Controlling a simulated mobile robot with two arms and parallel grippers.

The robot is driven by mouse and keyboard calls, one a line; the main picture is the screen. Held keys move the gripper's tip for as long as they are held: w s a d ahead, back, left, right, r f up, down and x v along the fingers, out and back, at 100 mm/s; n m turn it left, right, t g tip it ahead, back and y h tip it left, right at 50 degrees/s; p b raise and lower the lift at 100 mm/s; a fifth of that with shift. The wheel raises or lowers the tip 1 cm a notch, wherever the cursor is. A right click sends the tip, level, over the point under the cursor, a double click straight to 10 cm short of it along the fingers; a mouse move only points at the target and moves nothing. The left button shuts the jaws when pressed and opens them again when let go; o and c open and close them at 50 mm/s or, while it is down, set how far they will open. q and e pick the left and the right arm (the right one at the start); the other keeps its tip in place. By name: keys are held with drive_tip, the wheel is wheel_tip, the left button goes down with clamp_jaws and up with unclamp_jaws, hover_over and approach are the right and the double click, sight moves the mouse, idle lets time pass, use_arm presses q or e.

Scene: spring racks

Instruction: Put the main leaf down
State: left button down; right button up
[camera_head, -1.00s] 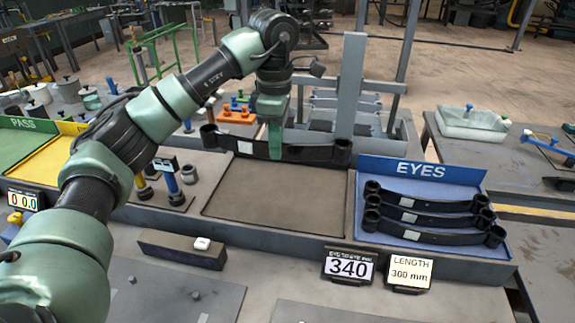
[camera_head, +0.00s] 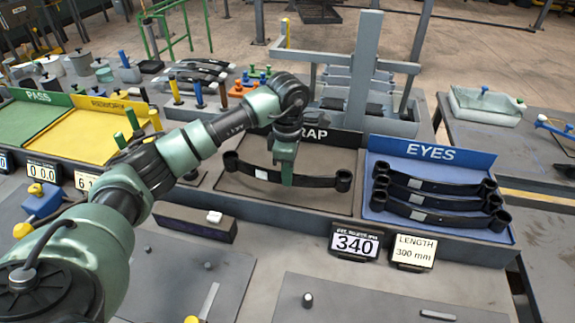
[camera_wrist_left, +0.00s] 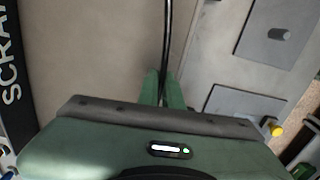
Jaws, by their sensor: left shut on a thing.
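The main leaf (camera_head: 325,182) is a long, dark, slightly curved bar with a rolled eye at each end and a pale label left of its middle. My left gripper (camera_head: 287,178) is shut on it near its middle, over the brown scrap tray (camera_head: 245,196). I cannot tell whether the leaf touches the tray floor. In the left wrist view the green fingertips (camera_wrist_left: 163,90) close on the thin dark edge of the leaf (camera_wrist_left: 167,45). My right gripper is not in view.
Right of the scrap tray, the blue EYES tray (camera_head: 373,205) holds several similar leaves. A grey upright stand (camera_head: 366,60) rises behind. Signs reading 340 (camera_head: 355,243) and LENGTH 300 mm (camera_head: 412,251) stand in front. Yellow (camera_head: 85,140) and green PASS trays (camera_head: 25,125) lie left.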

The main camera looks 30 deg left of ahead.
use_arm(q)
wheel_tip(320, 180, down, 3)
drive_tip(key=shift+f+p, duration=0.15)
drive_tip(key=shift+p, duration=0.3)
drive_tip(key=c, duration=1.9)
unclamp_jaws()
drive_tip(key=shift+f, duration=0.25)
drive_tip(key=shift+c, duration=0.2)
drive_tip(key=o, duration=0.4)
drive_tip(key=shift+c, duration=0.2)
drive_tip(key=shift+s+r, duration=0.1)
